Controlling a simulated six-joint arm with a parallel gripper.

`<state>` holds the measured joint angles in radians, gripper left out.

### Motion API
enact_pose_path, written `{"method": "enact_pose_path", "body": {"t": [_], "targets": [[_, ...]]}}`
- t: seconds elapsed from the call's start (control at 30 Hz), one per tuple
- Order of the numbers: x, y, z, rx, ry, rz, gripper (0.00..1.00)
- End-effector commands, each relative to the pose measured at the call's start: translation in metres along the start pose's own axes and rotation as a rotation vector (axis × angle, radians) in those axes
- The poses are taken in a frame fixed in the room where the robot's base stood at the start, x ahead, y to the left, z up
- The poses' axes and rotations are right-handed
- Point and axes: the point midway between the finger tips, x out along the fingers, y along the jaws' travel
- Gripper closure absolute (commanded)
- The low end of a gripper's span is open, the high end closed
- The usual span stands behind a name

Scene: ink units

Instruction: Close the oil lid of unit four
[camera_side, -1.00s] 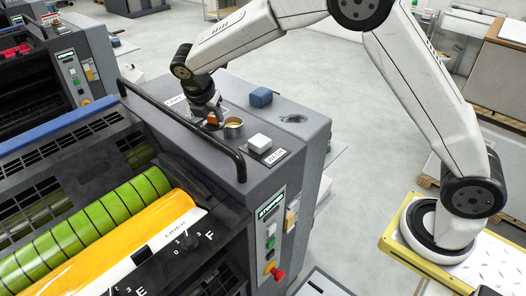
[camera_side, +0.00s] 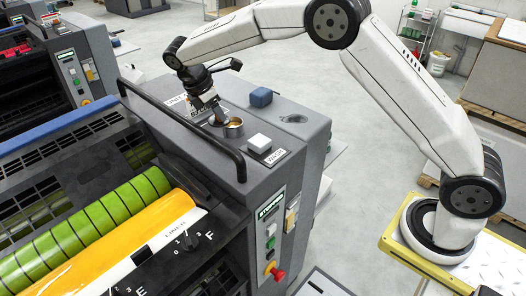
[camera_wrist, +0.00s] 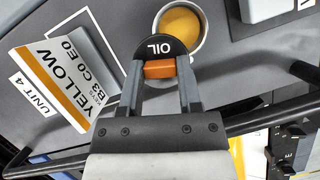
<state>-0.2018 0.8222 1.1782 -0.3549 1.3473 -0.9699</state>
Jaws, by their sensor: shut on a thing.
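The oil cup (camera_wrist: 182,26) of unit four is a round metal cup with yellow oil showing in it; it also stands on top of the press in the side view (camera_side: 234,127). The black oil lid (camera_wrist: 160,49), marked OIL, sits at the cup's near left edge and overlaps part of it in the wrist view. Much of the oil shows uncovered. My gripper (camera_wrist: 159,69) is shut on the orange tab (camera_wrist: 160,68) of the lid. In the side view my gripper (camera_side: 217,118) is tilted beside the cup, and the lid is hard to make out.
A black rail (camera_side: 190,130) runs along the press top.

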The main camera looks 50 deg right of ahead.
Motion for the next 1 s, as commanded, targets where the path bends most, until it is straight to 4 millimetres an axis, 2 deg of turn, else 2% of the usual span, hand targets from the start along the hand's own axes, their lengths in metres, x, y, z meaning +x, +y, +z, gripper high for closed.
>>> {"method": "enact_pose_path", "body": {"t": [1.0], "targets": [[0.009,-0.009,0.025,0.893,0.003,-0.369,1.00]]}}
